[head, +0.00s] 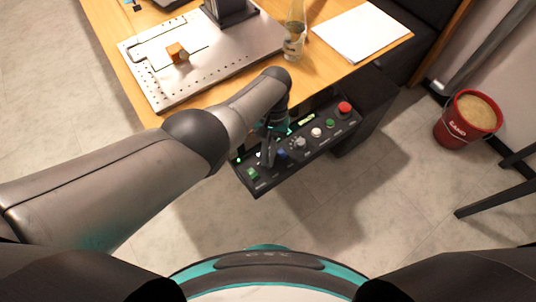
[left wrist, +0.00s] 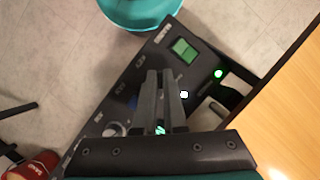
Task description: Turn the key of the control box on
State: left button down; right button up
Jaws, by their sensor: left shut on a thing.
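The black control box (head: 262,187) is mounted below the table edge, its sloped panel carrying a row of buttons and switches. My left gripper (head: 267,160) reaches down onto the panel beside the green rocker switch (head: 252,173). In the left wrist view its two fingers (left wrist: 162,76) are nearly together over the panel, closed on the key, which the fingers almost wholly hide. The green rocker switch (left wrist: 185,50) and a lit green lamp (left wrist: 218,73) show just beyond the fingers. A silver knob (left wrist: 115,130) lies beside them. My right gripper is out of view.
On the panel to the right are a white button (head: 316,132), a green button (head: 330,123) and a red button (head: 344,107). The wooden table (head: 330,75) above holds a perforated metal plate (head: 215,72), a bottle (head: 294,40) and white paper (head: 361,32). A red bucket (head: 453,132) stands right.

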pick_arm(q)
jog(key=c, duration=1)
grip_release()
jog(key=shift+p+v, duration=1.85)
jog(key=shift+v, duration=5.8)
jog(key=shift+s, duration=0.1)
